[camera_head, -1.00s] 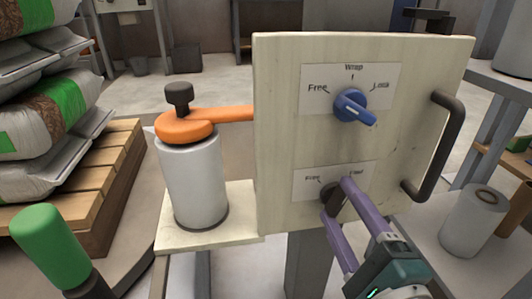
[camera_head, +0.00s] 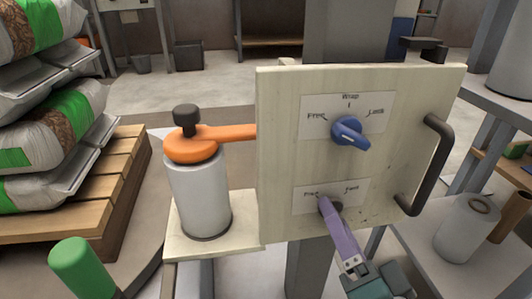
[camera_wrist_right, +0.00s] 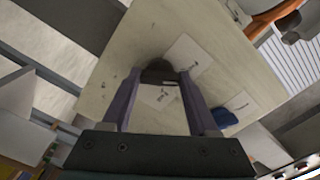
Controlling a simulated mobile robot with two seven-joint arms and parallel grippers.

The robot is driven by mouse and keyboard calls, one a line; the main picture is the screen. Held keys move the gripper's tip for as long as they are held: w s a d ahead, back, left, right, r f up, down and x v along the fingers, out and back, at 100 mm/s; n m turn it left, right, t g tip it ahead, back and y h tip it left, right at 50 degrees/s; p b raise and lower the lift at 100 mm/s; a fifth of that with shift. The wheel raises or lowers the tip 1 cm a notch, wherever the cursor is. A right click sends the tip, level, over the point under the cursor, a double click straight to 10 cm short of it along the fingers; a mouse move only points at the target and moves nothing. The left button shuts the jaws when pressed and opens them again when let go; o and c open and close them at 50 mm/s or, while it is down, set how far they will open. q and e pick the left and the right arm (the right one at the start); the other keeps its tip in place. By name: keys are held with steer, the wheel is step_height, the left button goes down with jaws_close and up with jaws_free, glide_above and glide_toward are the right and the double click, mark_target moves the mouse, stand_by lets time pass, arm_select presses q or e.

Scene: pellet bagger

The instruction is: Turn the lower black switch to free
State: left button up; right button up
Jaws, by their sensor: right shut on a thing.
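The lower black switch (camera_head: 326,208) sits low on the pale panel (camera_head: 285,150), below a label with "Free" at left and another word at right. My right gripper (camera_head: 331,207), with purple fingers, is shut on this switch and hides most of it in the head view. In the right wrist view the dark switch (camera_wrist_right: 158,72) lies between the fingertips (camera_wrist_right: 158,80). Its exact pointing is hard to tell. The blue switch (camera_head: 349,131) above it is clear of the gripper. My left gripper is not in view.
A dark handle (camera_head: 436,165) stands out at the panel's right edge. At left, an orange arm (camera_head: 225,132) tops a grey cylinder (camera_head: 200,195). A green-topped post (camera_head: 78,265) and stacked bags (camera_head: 40,130) on a pallet stand farther left.

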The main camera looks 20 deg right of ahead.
steer(key=shift+n, duration=1.1)
steer(key=o, duration=1.4)
steer(key=shift+s+p, duration=0.1)
steer(key=shift+p, duration=0.2)
steer(key=p+v, duration=0.2)
steer(key=v, duration=0.7)
steer(key=shift+s, duration=0.4)
